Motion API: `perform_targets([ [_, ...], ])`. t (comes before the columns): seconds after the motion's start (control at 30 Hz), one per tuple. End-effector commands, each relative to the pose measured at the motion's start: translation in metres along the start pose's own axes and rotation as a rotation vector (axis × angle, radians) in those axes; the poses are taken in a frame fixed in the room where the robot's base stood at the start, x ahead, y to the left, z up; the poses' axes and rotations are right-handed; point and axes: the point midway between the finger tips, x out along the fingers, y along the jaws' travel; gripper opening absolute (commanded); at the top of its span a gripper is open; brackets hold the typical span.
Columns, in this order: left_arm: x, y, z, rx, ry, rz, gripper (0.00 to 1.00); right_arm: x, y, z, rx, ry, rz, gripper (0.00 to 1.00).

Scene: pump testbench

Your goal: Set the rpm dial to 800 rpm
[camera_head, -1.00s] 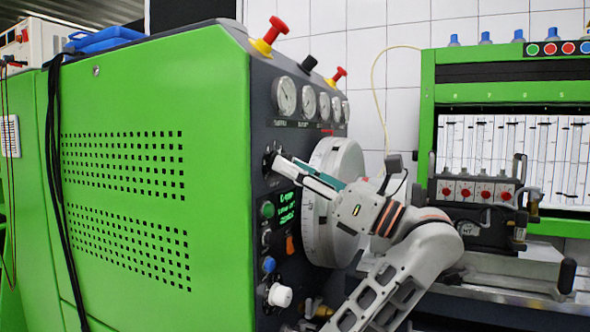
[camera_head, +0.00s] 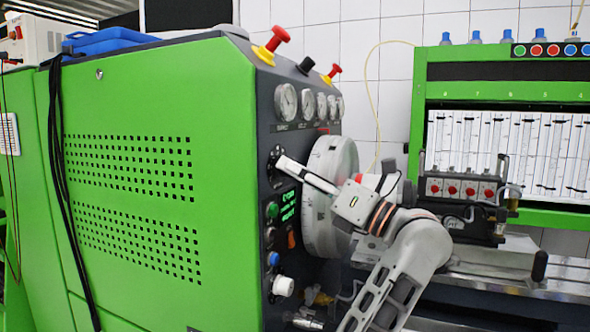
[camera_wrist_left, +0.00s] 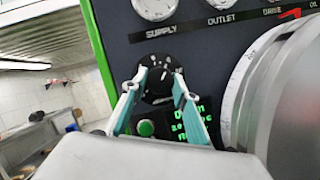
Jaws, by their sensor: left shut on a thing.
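The rpm dial is a round black knob with white marks, seen in the left wrist view (camera_wrist_left: 158,88) and at the front edge of the panel in the head view (camera_head: 274,166). My left gripper (camera_head: 282,162) reaches it from the right. In the wrist view its white-and-teal fingers (camera_wrist_left: 157,74) stand on either side of the knob, shut on it. A small display with green text (camera_wrist_left: 190,120) sits below right of the dial; its digits are too blurred to read. My right gripper is not in view.
A large pale drum (camera_head: 330,200) stands close beside my left wrist. Gauges (camera_head: 286,101) sit above the dial, and a green button (camera_wrist_left: 146,128), a white knob (camera_head: 283,286) and red-topped knobs (camera_head: 279,38) are on the green cabinet (camera_head: 150,120).

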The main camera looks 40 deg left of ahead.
Motion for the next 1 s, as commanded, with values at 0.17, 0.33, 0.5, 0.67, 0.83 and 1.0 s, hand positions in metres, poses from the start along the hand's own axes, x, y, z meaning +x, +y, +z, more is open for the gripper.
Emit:
perform_targets([
  [0.17, 0.0, 0.0, 0.0, 0.001, -0.001, 0.001, 0.45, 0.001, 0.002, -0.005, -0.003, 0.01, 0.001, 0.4],
  [0.33, 0.0, 0.0, 0.0, 0.0, -0.001, 0.001, 0.45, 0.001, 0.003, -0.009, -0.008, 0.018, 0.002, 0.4],
  [0.5, -0.002, 0.0, 0.0, 0.0, 0.0, 0.0, 0.45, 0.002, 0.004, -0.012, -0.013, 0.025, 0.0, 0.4],
  [0.67, -0.02, -0.001, 0.0, 0.002, 0.0, -0.003, 0.45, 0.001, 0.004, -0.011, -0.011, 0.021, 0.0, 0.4],
  [0.83, -0.048, -0.001, 0.0, 0.002, 0.0, -0.004, 0.45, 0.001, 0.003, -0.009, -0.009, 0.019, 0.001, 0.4],
  [1.0, -0.068, -0.001, 0.0, 0.002, -0.001, -0.001, 0.45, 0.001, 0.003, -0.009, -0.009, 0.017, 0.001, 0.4],
])
